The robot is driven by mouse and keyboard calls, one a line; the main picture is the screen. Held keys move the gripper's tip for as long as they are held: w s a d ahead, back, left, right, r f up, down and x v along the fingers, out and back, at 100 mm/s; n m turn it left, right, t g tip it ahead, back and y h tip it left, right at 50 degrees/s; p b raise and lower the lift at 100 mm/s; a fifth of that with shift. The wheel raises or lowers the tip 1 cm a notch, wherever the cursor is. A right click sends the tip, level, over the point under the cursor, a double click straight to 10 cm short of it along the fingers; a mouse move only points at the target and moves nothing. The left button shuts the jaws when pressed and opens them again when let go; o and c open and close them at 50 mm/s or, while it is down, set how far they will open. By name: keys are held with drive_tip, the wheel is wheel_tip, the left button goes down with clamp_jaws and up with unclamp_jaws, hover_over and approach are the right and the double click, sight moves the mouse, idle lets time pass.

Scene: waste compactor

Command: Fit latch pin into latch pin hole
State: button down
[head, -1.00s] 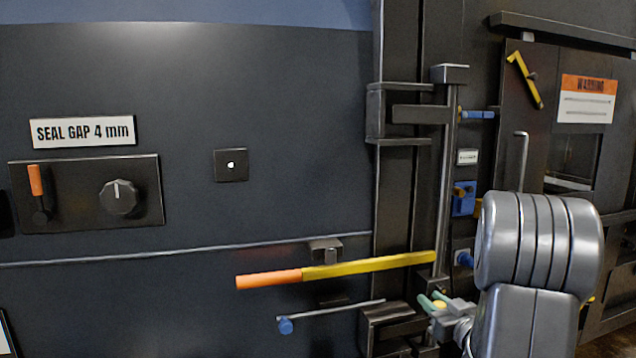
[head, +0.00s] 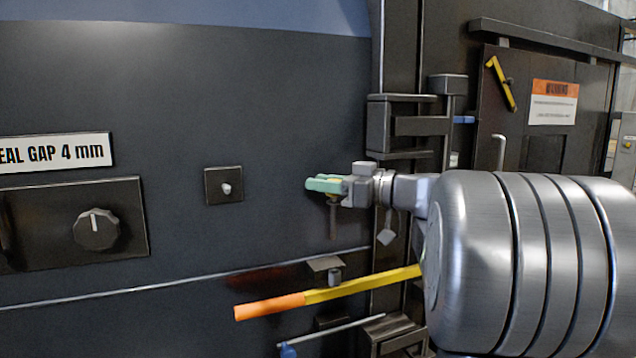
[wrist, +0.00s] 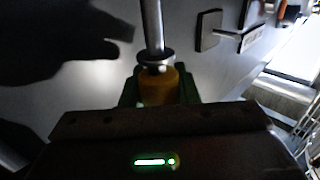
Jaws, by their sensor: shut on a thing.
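My gripper (head: 324,185), with green fingertips, is raised in front of the dark panel in the head view. It is shut on the latch pin, whose dark shaft (head: 333,219) hangs below the fingers. In the wrist view the pin's yellow grip (wrist: 160,88) sits between the green fingers, with a metal collar and shaft (wrist: 152,28) beyond it. A small bracket (head: 325,264) juts from the panel below the pin, just above the lever. The pin is apart from it. I cannot make out the pin hole itself.
An orange-and-yellow lever (head: 330,293) slants across below the bracket. A square plate with a knob (head: 224,186) is left of my gripper. A dial panel (head: 75,222) is farther left. Dark latch brackets (head: 420,125) stand right, behind my arm. The panel between plate and gripper is clear.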

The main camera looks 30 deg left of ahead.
drive_tip(key=shift+d, duration=0.15)
drive_tip(key=shift+f, duration=0.45)
wheel_tip(320, 180, down, 5)
drive_tip(key=b, duration=0.3)
drive_tip(key=shift+w, duration=0.1)
drive_tip(key=shift+p, duration=1.2)
idle(1.2)
drive_tip(key=shift+f+b, duration=1.95)
drive_tip(key=shift+f, duration=2.1)
